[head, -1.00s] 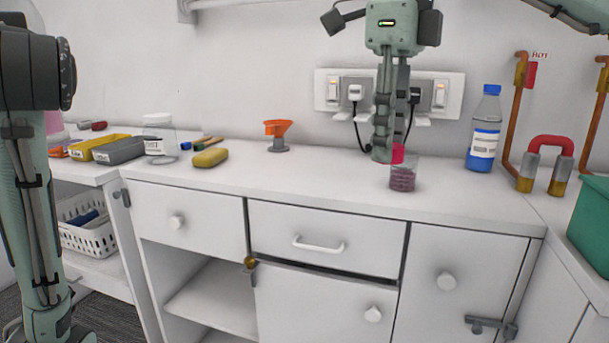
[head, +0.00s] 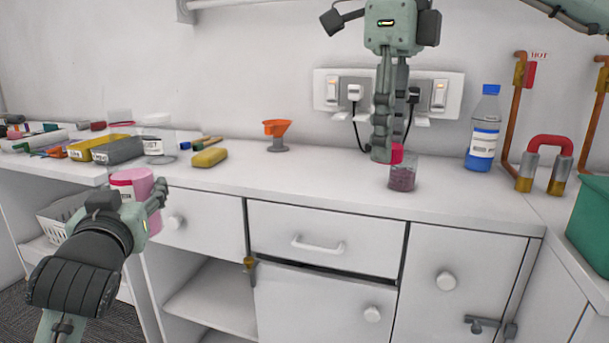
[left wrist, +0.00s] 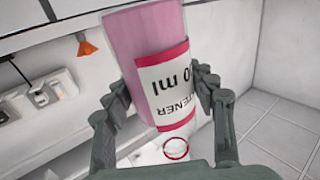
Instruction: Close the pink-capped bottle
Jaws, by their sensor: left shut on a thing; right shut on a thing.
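The pink bottle (head: 141,186) has a white label with red edging. It is at the lower left in the head view, in front of the counter edge. My left gripper (head: 158,205) is shut around it. In the left wrist view the bottle (left wrist: 148,45) fills the middle between the fingers, its label text upside down.
The counter holds a blue-capped bottle (head: 484,130), an orange funnel (head: 277,129), a yellow sponge (head: 209,157), a clear jar (head: 157,133) and yellow and grey trays (head: 118,151). Copper pipes (head: 515,120) and a green bin (head: 592,225) stand right. The front middle counter is clear.

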